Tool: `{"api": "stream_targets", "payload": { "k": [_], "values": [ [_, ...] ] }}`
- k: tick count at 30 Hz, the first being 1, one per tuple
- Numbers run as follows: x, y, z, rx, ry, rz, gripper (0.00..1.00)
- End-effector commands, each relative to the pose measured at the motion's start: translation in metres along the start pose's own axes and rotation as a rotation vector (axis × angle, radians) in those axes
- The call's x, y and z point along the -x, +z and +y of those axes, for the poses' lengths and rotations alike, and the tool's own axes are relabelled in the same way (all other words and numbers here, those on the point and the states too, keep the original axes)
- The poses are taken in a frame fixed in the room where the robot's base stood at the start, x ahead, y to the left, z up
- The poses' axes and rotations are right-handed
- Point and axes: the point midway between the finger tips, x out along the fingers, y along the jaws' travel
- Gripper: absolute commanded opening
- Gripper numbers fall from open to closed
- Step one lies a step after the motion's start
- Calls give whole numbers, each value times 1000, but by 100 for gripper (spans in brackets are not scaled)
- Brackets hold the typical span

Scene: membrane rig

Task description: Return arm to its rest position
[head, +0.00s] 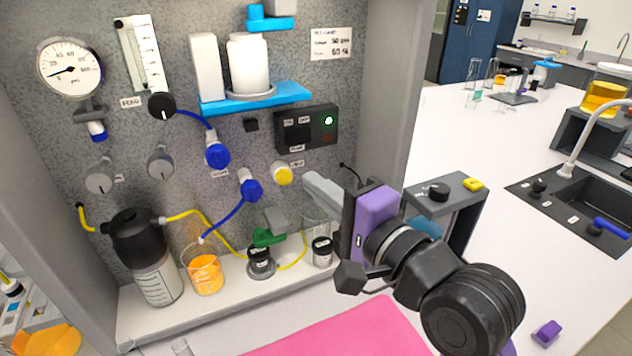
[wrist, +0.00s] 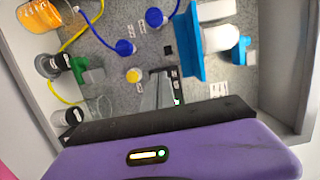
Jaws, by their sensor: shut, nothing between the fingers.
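My gripper (head: 322,192), with a purple and black body, is in front of the right part of the rig panel (head: 270,60) in the head view. Its grey fingers are shut with nothing between them and point toward the panel. In the wrist view the fingers (wrist: 158,92) reach toward the black pump box, close to the yellow knob (wrist: 133,75). In the head view the black pump box (head: 306,128) has a lit green light, and the yellow knob (head: 282,173) is left of the fingertips. Whether the fingers touch anything is not clear.
A rig shelf below holds a beaker of orange liquid (head: 205,272), a black-topped vessel (head: 140,245) and a green valve (head: 268,236). A grey stand (head: 445,195) is just right of my gripper. A pink mat (head: 345,330) lies in front. The white bench at right has free room.

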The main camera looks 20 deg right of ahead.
Motion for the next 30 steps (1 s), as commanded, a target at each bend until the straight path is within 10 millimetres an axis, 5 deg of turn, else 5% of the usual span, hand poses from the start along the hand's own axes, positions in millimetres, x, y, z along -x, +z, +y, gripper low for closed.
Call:
{"api": "stream_targets", "payload": {
  "k": [14, 23, 30],
  "values": [
    [0, 0, -1, 22, -2, 0, 0],
    [7, -18, -40, 351, -173, 106, 0],
    [35, -32, -16, 638, -203, 249, 0]
  ]
}}
